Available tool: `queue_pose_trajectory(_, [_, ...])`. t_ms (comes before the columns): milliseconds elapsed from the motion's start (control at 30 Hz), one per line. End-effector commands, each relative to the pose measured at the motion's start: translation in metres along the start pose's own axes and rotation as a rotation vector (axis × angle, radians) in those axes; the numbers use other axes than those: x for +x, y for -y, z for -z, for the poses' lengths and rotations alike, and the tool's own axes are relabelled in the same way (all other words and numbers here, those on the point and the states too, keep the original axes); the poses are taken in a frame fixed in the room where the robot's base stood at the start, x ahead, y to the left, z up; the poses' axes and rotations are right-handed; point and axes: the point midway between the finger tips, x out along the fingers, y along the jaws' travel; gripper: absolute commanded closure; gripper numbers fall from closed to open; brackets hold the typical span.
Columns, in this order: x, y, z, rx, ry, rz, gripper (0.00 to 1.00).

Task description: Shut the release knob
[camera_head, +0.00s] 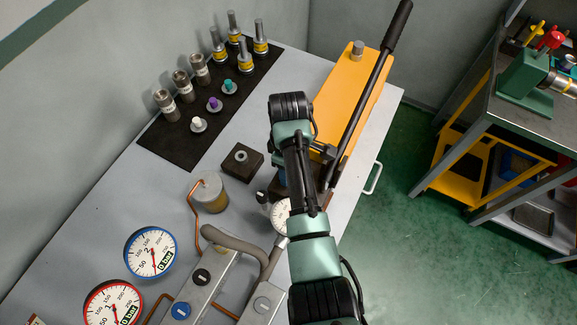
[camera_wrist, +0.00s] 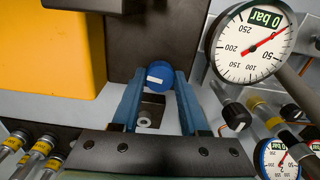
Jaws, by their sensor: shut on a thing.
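The release knob (camera_wrist: 159,77) is a round blue knob with a small white label, at the dark block on the front of the orange hand pump (camera_wrist: 45,60). In the wrist view my gripper (camera_wrist: 160,82) has its two blue fingers on either side of the knob, shut on it. The head view shows the orange pump (camera_head: 347,95) with its long black lever (camera_head: 372,85). There the knob is hidden behind my arm, and only a bit of blue shows beside it. I cannot tell how far the knob is turned.
A white gauge (camera_wrist: 255,40) reading 0 bar stands close to the right of my fingers, with a black knob (camera_wrist: 235,116) below it. A dark block with a hole (camera_head: 241,160), a metal cylinder (camera_head: 210,191) and a black mat (camera_head: 178,142) with fittings lie to the left.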

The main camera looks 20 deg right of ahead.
Motion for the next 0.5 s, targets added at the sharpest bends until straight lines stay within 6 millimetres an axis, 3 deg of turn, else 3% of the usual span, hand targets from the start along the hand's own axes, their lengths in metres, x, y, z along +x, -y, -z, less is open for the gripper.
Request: queue_pose_trajectory(500, [-0.0025,0.001,0.0012,0.479,0.0,0.001,1.0])
